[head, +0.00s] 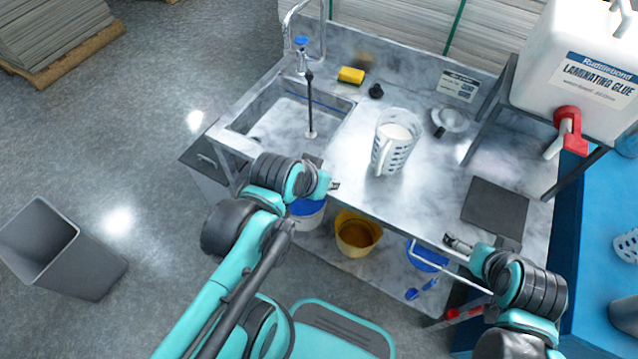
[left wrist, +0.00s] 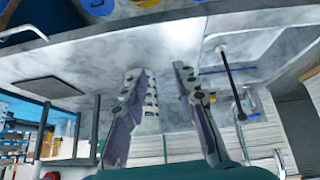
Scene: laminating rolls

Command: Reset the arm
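My left gripper (head: 332,186) is over the front edge of the steel counter (head: 350,200), near the sink. In the left wrist view its two fingers (left wrist: 158,72) stand apart with nothing held between them. My right gripper (head: 453,242) is at the front right edge of the counter, near a dark flat plate (head: 494,207). It looks empty, but its fingers are too small to read. A clear measuring jug (head: 383,160) with white contents stands upright on the counter, apart from both grippers.
The sink (head: 270,115) with a tap is at the counter's left. A yellow sponge (head: 351,75) lies behind it. A white glue container (head: 580,70) with a red tap stands on a raised stand at right. Buckets, including a yellow one (head: 357,235), sit below.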

